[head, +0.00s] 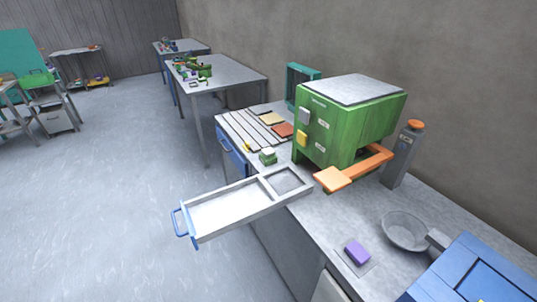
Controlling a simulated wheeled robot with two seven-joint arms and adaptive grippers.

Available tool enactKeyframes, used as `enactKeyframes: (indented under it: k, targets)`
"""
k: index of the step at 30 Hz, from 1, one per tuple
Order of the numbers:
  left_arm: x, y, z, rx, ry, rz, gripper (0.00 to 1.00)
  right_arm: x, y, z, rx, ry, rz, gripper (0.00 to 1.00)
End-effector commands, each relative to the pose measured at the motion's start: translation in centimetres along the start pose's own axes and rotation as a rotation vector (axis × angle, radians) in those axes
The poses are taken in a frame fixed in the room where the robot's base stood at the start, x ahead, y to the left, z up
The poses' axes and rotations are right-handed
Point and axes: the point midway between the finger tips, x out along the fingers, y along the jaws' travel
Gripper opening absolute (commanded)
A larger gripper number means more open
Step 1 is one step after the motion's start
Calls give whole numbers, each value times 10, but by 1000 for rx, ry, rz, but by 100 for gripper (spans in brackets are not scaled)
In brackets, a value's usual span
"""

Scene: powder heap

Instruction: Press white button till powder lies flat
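A long pale tray (226,212) with a blue handle juts out over the counter's front edge. Its right compartment holds a grey patch (286,181), which may be powder; its shape is too small to tell. A small green block with a whitish top (268,153) sits on the counter behind the tray and may be the white button. A pale square piece (304,116) is on the side of the green machine (340,125); I cannot tell whether it is a button. Neither of my grippers is in view.
An orange arm (352,168) sticks out low from the machine. A grey post with an orange top (402,155), a grey bowl (405,231), a purple block (357,252) and a blue box (480,275) stand to the right.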

Motion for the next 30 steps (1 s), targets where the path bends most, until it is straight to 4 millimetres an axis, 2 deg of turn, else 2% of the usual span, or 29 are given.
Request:
enactKeyframes:
  k: [12,19,30]
  targets:
    - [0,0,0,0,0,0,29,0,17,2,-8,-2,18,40]
    - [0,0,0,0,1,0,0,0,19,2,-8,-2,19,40]
    - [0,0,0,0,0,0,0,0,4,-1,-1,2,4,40]
